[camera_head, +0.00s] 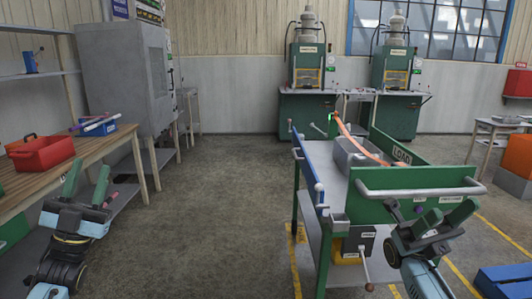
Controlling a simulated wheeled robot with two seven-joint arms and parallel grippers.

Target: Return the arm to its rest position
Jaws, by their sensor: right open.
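My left gripper (87,183) is at the lower left, in front of the wooden workbench. Its two green fingers point up and stand apart, with nothing seen between them. My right gripper (446,216) is at the lower right, in front of the near end of the green cart (410,210). Its green fingers are apart and it looks empty. An orange hose (350,142) runs from a bright green spot at the cart's far left down into the cart. Its lower end is hidden behind the cart's green panel.
A grey bin (352,160) sits in the cart. A blue crate (505,280) is at the lower right. The floor between bench and cart is clear. Green machines stand behind.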

